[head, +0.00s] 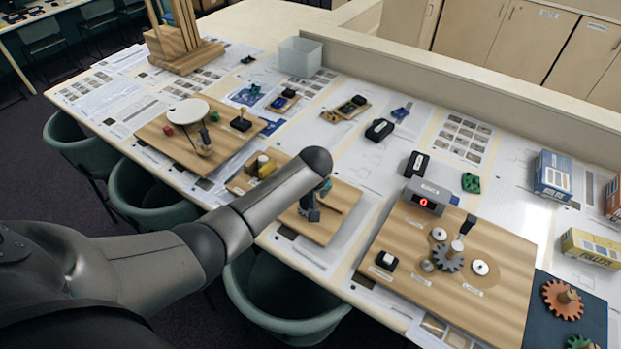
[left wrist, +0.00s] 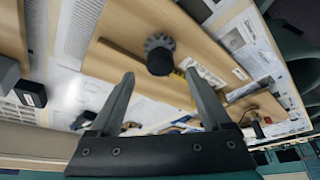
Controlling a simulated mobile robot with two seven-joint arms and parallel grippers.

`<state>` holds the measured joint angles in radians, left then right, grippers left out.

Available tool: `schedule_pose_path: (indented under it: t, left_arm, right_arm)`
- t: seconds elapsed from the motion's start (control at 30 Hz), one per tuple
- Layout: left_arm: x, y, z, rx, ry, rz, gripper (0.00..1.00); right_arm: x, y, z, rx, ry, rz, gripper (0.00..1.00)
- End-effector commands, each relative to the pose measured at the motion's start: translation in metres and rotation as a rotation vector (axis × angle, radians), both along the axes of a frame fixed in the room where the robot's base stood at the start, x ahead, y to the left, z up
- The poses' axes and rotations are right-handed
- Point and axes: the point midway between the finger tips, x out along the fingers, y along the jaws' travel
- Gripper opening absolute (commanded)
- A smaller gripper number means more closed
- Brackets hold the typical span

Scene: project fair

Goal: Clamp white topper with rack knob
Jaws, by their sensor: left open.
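In the left wrist view a round black knob (left wrist: 160,61) with a toothed gear (left wrist: 158,41) under it stands on a wooden board (left wrist: 200,50). I take it for the rack knob. My left gripper (left wrist: 160,77) is open and empty; the knob shows between and just beyond its fingertips, with no clear contact. In the head view the left gripper (head: 311,205) points down over the middle board (head: 318,230), and my arm hides the knob. A yellow and dark block (head: 262,166) with a pale top sits on that board's left part; I cannot tell whether the pale part is the white topper.
A board with a white disc (head: 186,112) lies to the left. Black boxes (head: 379,130) and a clear bin (head: 300,57) stand behind. Green chairs (head: 275,300) line the near edge.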

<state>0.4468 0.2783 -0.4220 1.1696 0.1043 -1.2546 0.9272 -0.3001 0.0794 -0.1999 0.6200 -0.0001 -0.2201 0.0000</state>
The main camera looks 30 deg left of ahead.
Motion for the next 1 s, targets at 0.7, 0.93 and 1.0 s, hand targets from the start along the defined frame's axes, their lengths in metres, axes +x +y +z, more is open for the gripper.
schedule_pose_path:
  t: [0.7, 0.93, 1.0]
  left_arm:
    - [-0.03, -0.021, 0.088, -0.001, -0.002, 0.001, 0.82]
    - [-0.035, -0.024, 0.101, 0.0, 0.0, 0.001, 0.82]
    - [-0.035, -0.024, 0.102, 0.0, 0.0, 0.001, 0.82]
  right_arm:
    - [0.0, 0.0, 0.002, 0.0, 0.0, 0.0, 0.5]
    - [0.0, 0.0, 0.002, 0.0, 0.0, 0.0, 0.5]
    - [0.0, 0.0, 0.002, 0.0, 0.0, 0.0, 0.5]
